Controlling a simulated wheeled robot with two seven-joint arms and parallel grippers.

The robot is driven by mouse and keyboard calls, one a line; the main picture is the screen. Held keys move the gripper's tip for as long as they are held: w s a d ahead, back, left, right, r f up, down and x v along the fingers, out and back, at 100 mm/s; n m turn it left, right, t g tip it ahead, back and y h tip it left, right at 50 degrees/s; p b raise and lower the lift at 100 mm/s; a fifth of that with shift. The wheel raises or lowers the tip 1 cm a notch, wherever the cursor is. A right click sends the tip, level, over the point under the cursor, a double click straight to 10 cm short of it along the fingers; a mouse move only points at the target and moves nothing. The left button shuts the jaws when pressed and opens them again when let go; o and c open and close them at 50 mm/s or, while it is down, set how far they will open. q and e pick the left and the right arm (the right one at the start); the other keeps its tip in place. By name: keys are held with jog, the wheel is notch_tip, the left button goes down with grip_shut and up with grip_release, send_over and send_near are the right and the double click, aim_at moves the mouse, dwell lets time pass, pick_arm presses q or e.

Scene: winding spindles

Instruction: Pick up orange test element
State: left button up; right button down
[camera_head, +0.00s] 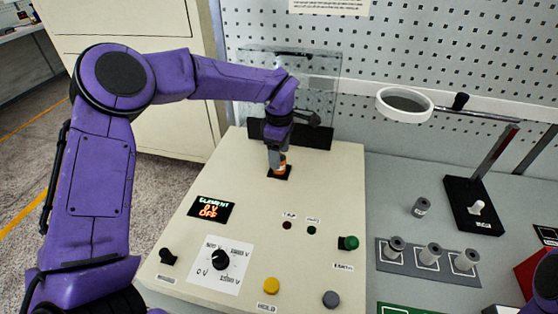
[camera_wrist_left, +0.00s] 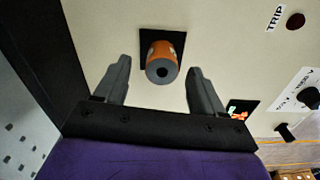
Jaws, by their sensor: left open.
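The orange test element (camera_head: 282,167) stands on a small black square pad (camera_head: 280,174) on the top of the cream test panel. In the left wrist view the element (camera_wrist_left: 162,52) shows its orange side and a grey end with a dark hole. My left gripper (camera_head: 276,158) is at the element from above. In the left wrist view its two grey fingers (camera_wrist_left: 159,68) are open, one on each side of the element, with a gap on both sides. The gripper hides part of the element in the head view. My right gripper does not show.
A clear shield (camera_head: 312,88) on a black base (camera_head: 305,134) stands just behind the element. Grey spindles and a magnifier (camera_head: 404,104) are at right.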

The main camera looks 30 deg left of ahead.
pick_arm(q)
notch_tip(320, 180, down, 3)
jog(key=shift+s+d+f+p, duration=0.1)
jog(key=shift+d+f+p, duration=0.1)
jog(key=shift+p, duration=0.1)
jog(key=c, duration=1.1)
jog(key=shift+c, duration=0.2)
